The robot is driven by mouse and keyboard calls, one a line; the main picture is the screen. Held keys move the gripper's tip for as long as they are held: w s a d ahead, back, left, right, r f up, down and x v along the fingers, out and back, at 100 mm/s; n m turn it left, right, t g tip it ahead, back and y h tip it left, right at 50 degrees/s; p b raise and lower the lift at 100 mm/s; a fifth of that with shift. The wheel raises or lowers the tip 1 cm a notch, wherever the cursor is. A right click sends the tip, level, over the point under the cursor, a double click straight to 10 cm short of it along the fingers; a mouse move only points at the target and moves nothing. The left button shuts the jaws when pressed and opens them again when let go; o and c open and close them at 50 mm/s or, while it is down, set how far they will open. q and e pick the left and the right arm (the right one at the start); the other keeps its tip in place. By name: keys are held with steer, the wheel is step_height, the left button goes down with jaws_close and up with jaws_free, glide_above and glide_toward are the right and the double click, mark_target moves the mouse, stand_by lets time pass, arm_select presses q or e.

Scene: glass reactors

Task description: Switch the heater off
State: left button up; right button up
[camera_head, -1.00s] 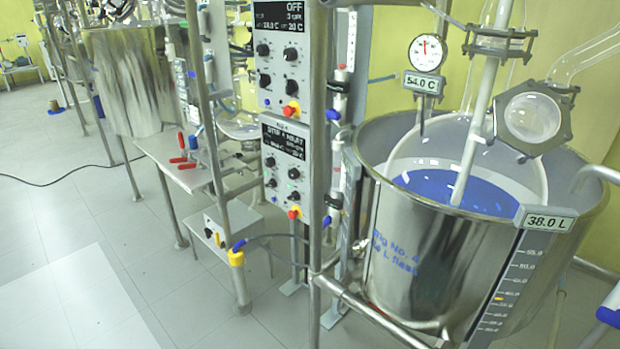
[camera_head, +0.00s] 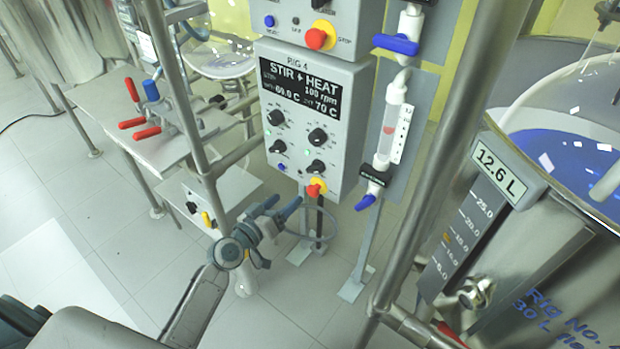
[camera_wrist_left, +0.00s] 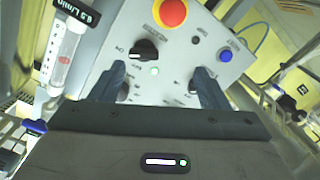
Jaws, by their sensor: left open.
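The grey control box marked RIG 4 (camera_head: 348,130) has a lit display (camera_head: 300,84) reading STIR + HEAT, 100 rpm, 60.0 C and 70 C. My left gripper (camera_head: 286,207) is open, in front of and below the box's lower edge. In the left wrist view its fingers (camera_wrist_left: 162,84) are spread before the panel, apart, with a black knob (camera_wrist_left: 145,50) and a small green light (camera_wrist_left: 155,71) near the gap. The fingers partly hide other knobs.
A flow tube with blue valves (camera_head: 388,135) hangs right of the box. A metal post (camera_head: 455,130) and a steel vessel with a 12.6 L label (camera_head: 500,172) stand at right. A bench with red-handled clamps (camera_head: 150,128) is at left. A second panel is above.

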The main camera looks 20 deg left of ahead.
mark_target(312, 171)
arm_select(q)
steer(key=shift+t+h, duration=0.3)
steer(key=w+d+r, duration=0.1)
steer(key=w, duration=0.2)
steer(key=w+d+r+p, duration=0.1)
steer(key=w+d, duration=0.1)
steer(key=w, duration=0.1)
steer(key=w+d, duration=0.1)
steer(key=w, duration=0.3)
steer(key=shift+d+r+p, duration=0.2)
steer(key=shift+r+p, duration=0.15)
steer(key=shift+r, duration=0.05)
arm_select(e)
steer(key=s+f, duration=0.1)
steer(key=f, duration=0.1)
steer(key=s+f, duration=0.1)
steer(key=f, duration=0.1)
steer(key=shift+s+d, duration=0.1)
steer(key=shift+d, duration=0.05)
arm_select(q)
steer(key=shift+c, duration=0.2)
steer(key=c, duration=1)
